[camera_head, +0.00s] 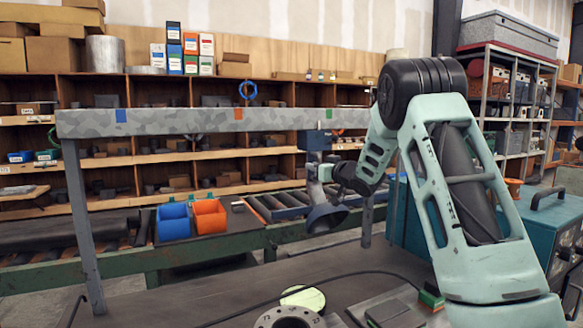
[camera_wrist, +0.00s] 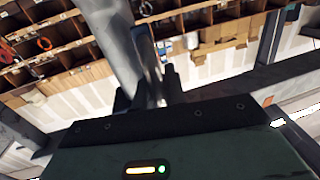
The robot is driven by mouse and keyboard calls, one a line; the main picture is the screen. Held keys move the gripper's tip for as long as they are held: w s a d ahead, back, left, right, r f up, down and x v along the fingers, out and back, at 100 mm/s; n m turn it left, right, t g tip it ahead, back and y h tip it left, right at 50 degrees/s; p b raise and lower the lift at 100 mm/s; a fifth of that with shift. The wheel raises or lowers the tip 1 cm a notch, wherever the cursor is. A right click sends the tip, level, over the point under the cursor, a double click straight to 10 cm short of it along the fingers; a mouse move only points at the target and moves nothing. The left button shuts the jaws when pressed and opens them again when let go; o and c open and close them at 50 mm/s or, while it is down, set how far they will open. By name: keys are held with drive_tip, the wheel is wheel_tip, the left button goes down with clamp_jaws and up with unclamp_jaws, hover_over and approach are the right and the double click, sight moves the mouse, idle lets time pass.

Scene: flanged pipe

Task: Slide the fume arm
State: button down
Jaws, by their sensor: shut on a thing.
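The fume arm hangs from a grey mottled rail (camera_head: 180,121). Its blue carriage (camera_head: 316,140) sits at the rail's lower edge, just below and slightly left of a green mark (camera_head: 329,113). An orange mark (camera_head: 239,113) and a blue mark (camera_head: 121,115) lie further left on the rail. The grey cone-shaped hood (camera_head: 326,216) hangs at the bottom. My gripper (camera_head: 322,172) reaches in from the right and is shut on the fume arm below the carriage. In the wrist view, the fume arm's grey tube (camera_wrist: 108,35) passes by the fingers (camera_wrist: 148,92); the exact contact is dark.
A bench with a pipe flange (camera_head: 290,318), a pale green disc (camera_head: 303,298) and a black cable lies below. Rail posts (camera_head: 84,230) stand at left and right. A teal machine (camera_head: 545,225) is at right.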

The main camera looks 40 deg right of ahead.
drive_tip(key=shift+s+d, duration=0.2)
drive_tip(key=shift+d, duration=0.8)
drive_tip(key=shift+s+d, duration=0.2)
drive_tip(key=shift+d, duration=0.8)
drive_tip(key=c, duration=1.5)
unclamp_jaws()
drive_tip(key=shift+o, duration=0.2)
drive_tip(key=s+b, duration=0.3)
drive_tip(key=s, duration=1.4)
drive_tip(key=shift+s+b, duration=0.2)
drive_tip(key=shift+b, duration=0.1)
